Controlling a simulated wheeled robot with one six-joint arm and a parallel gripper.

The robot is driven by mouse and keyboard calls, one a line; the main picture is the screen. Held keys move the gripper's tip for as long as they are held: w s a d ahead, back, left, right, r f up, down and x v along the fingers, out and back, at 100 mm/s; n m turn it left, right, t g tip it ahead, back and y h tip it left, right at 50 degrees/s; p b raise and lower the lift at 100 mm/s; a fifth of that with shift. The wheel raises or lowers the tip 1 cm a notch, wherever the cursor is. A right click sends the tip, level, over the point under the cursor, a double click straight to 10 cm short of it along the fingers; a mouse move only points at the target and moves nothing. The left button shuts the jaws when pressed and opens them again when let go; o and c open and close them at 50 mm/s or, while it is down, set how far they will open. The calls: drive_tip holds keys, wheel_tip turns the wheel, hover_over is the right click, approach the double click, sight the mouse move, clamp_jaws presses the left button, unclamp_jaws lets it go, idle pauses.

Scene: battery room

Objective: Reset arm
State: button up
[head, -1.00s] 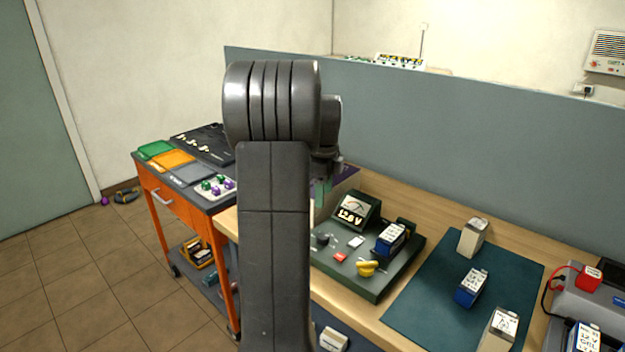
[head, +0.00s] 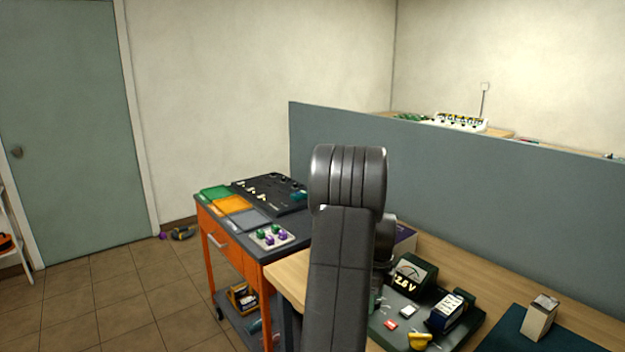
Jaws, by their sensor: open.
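My arm stands upright in the middle of the head view, with its bent elbow at the top. My gripper (head: 377,297) hangs down behind the arm, over the left end of the wooden bench (head: 290,273). It is largely hidden by my arm link; it is open, and I see nothing held in it. Just right of it is the dark green tester (head: 380,334), with a tilted meter (head: 413,275) whose display is partly hidden and ends in "2.8 V". A dark blue battery with a white label (head: 446,312) sits on the tester.
An orange cart (head: 222,262) stands left of the bench with green, orange and grey trays (head: 250,221), a black case (head: 270,195) and terminal caps. A blue-grey partition (head: 450,185) runs behind the bench. A beige battery (head: 540,316) stands on a teal mat (head: 500,340).

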drive_tip(key=shift+r, duration=0.1)
idle(0.3)
wheel_tip(320, 180, up, 13)
wheel_tip(320, 180, down, 13)
drive_tip(key=shift+f, duration=0.2)
drive_tip(key=shift+r+n, duration=0.15)
drive_tip(key=shift+n, duration=0.25)
drive_tip(key=n, duration=0.4)
drive_tip(key=n+p, duration=0.1)
drive_tip(key=n, duration=0.4)
drive_tip(key=n+p, duration=0.1)
drive_tip(key=n, duration=0.4)
drive_tip(key=shift+r+n, duration=0.1)
drive_tip(key=shift+n, duration=0.3)
drive_tip(key=n+p, duration=0.1)
drive_tip(key=n, duration=0.4)
drive_tip(key=shift+p, duration=0.4)
